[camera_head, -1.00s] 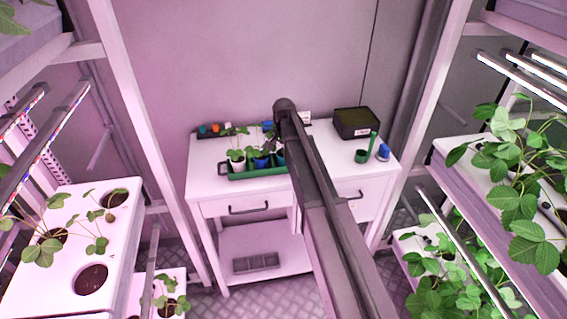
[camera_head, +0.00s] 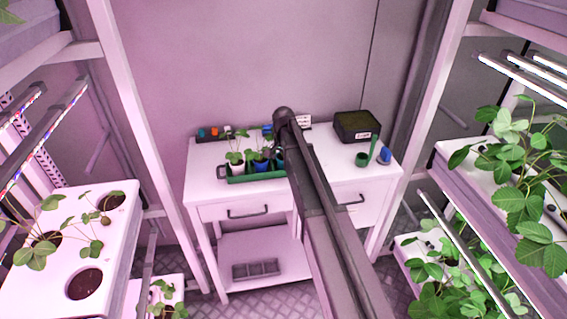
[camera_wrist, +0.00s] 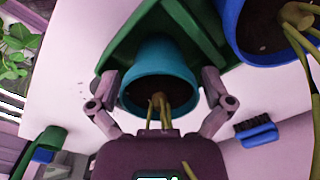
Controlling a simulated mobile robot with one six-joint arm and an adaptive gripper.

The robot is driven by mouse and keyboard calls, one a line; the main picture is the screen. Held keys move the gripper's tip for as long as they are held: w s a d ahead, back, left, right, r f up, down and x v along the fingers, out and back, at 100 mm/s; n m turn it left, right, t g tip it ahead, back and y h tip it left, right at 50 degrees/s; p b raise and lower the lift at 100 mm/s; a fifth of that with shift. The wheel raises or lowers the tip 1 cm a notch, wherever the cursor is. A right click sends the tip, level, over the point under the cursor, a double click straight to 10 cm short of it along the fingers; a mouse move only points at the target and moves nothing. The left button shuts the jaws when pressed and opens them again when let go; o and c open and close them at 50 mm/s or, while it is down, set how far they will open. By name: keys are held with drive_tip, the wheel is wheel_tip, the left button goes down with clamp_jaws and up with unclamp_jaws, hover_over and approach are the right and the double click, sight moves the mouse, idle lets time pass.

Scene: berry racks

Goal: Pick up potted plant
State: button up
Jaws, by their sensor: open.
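In the wrist view a teal pot (camera_wrist: 158,72) with dark soil and pale stems stands at the end of a green tray (camera_wrist: 205,32). My gripper (camera_wrist: 160,82) is open, with one finger on each side of the teal pot. I cannot tell whether the fingers touch it. A blue pot (camera_wrist: 270,38) with a plant stands to its right.
The white table (camera_head: 215,188) also bears a black box (camera_head: 357,126), a small green cup (camera_head: 361,159) and a blue item (camera_head: 384,155). A blue brush-like item (camera_wrist: 257,132) lies near my right finger. Planting racks flank the aisle on the left (camera_head: 60,225) and right (camera_head: 480,175).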

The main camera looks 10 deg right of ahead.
drive_tip(key=c, duration=1)
drive_tip(key=shift+r, duration=0.15)
wheel_tip(320, 180, up, 3)
drive_tip(key=p, duration=0.3)
drive_tip(key=shift+r+p, duration=0.2)
drive_tip(key=shift+p, duration=0.1)
drive_tip(key=s, duration=0.5)
drive_tip(key=s+r+p, duration=0.1)
drive_tip(key=s, duration=1)
drive_tip(key=shift+a+r, duration=0.15)
drive_tip(key=shift+s, duration=0.1)
